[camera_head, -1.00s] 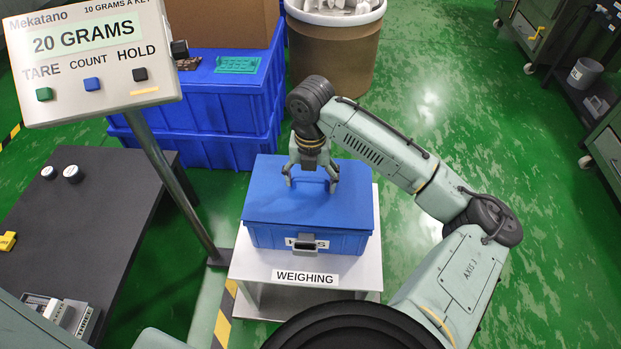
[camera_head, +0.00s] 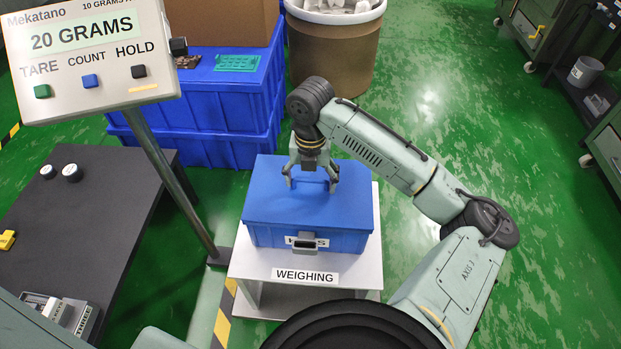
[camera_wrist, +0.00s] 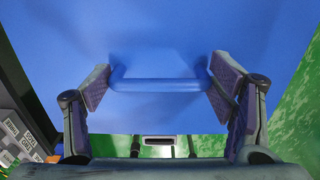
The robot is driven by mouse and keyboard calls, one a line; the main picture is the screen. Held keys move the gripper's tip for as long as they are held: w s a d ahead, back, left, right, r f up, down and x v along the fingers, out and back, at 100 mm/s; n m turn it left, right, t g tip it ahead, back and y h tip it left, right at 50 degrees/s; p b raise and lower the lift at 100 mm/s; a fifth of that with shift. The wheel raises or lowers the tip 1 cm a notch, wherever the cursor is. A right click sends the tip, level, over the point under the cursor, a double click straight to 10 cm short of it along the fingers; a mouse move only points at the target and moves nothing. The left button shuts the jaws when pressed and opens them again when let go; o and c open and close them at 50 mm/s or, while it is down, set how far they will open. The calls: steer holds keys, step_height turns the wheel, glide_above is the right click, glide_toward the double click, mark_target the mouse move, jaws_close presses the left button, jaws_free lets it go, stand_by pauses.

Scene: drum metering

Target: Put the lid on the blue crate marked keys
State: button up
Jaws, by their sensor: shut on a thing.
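The blue crate (camera_head: 290,239) stands on the white weighing platform (camera_head: 250,273). Its front label is partly covered by a grey latch or handle (camera_head: 305,243), so only part of the word shows. The flat blue lid (camera_head: 268,200) lies over the crate's top and looks level with its rim. My gripper (camera_head: 313,182) points down at the lid's middle. In the wrist view my gripper (camera_wrist: 160,88) has its fingers at the two ends of the lid's blue bar handle (camera_wrist: 158,85), shut on it.
A scale display (camera_head: 90,45) reading 20 GRAMS stands on a post left of the platform. A dark table (camera_head: 90,215) is at the left. Larger blue crates (camera_head: 200,150) and a brown drum (camera_head: 333,50) stand behind.

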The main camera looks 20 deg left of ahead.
steer(key=shift+f, duration=0.1)
stand_by(0.3)
steer(key=o, duration=1.6)
steer(key=shift+c, duration=0.2)
steer(key=shift+r+p, duration=2.7)
steer(key=shift+r, duration=0.85)
